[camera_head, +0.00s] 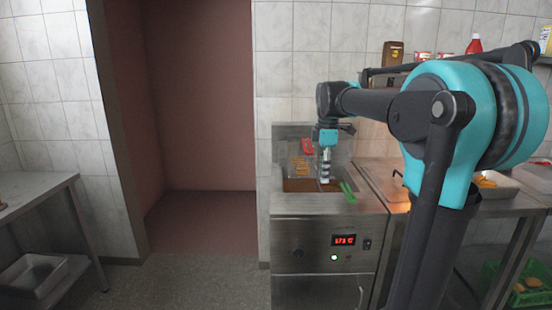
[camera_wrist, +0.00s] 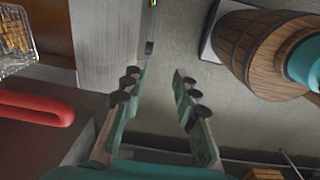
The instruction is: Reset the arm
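My gripper (camera_head: 325,179) hangs from my bent arm, pointing down over the steel fryer (camera_head: 325,232). In the wrist view its two fingers (camera_wrist: 163,74) stand apart, with nothing between them. A fry basket (camera_head: 300,168) with a red handle (camera_head: 307,146) is just left of my gripper. The basket's wire edge and yellow fries (camera_wrist: 15,38) and the red handle (camera_wrist: 35,108) also show at the left of the wrist view. A green handle (camera_head: 347,191) lies right of the gripper at the fryer's front edge.
The fryer's front has a lit red display (camera_head: 343,240). A steel counter (camera_head: 376,178) with a tray (camera_head: 495,186) adjoins on the right. A steel table (camera_head: 35,195) stands far left. The floor between is clear. A wooden barrel (camera_wrist: 262,50) shows in the wrist view.

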